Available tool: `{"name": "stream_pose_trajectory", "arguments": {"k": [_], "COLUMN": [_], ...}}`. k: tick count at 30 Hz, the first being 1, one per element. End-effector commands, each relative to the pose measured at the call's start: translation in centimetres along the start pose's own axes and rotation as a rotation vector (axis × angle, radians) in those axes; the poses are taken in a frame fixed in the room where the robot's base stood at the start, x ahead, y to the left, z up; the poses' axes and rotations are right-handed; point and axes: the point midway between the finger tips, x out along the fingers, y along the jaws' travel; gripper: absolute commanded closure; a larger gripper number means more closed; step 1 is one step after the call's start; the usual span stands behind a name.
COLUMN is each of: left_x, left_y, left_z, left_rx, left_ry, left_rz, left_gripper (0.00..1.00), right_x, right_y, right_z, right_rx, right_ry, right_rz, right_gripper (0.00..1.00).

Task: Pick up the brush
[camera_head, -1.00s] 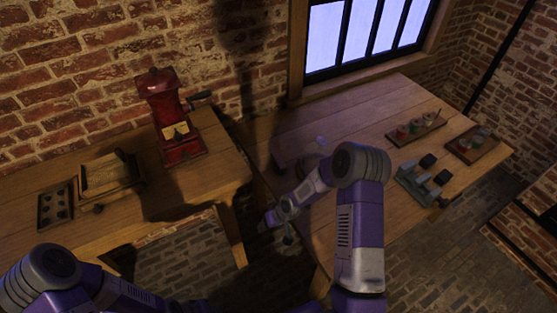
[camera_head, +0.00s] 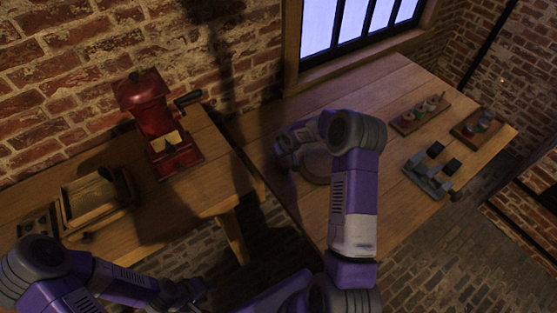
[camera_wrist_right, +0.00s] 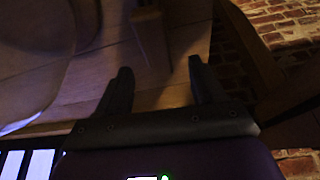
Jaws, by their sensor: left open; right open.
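I cannot make out a brush for sure in either view. Small jars (camera_head: 420,112) with thin sticks standing in them are on a wooden tray at the right table's far side; I cannot tell whether one stick is a brush. My left gripper (camera_head: 188,293) is low in the head view, in front of the left table, small and dark. My right gripper (camera_wrist_right: 163,82) is open with nothing between its fingers in the right wrist view, over a wooden surface. In the head view my right arm hides it.
A red grinder (camera_head: 158,122) and a wooden box (camera_head: 95,200) stand on the left table. The right table (camera_head: 375,95) carries a round disc (camera_head: 317,167), a second tray (camera_head: 477,127) and a grey block rack (camera_head: 428,178). A large, pale, rounded shape (camera_wrist_right: 30,55) fills the wrist view's left.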

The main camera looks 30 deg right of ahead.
Motion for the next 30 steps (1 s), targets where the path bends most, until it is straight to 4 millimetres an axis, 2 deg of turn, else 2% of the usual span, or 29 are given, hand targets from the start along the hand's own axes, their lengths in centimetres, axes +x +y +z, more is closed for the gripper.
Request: {"name": "stream_pose_trajectory", "arguments": {"k": [6,11,30], "left_x": [0.3,0.5,0.8], "left_y": [-0.1,-0.2,-0.3], "left_z": [0.0,0.0,-0.1], "left_rx": [0.000,0.000,0.000], "left_ry": [0.000,0.000,0.001], "left_rz": [0.000,0.000,0.000], "left_gripper": [0.57,0.57,0.57], "right_x": [3.2,5.0,5.5], "right_y": [0.3,0.3,0.3], "right_z": [0.9,0.9,0.9], "right_rx": [0.001,0.002,0.001], "right_ry": [-0.002,-0.001,0.001], "right_rz": [-0.001,-0.001,0.000], "right_gripper": [0.32,0.32,0.32]}}
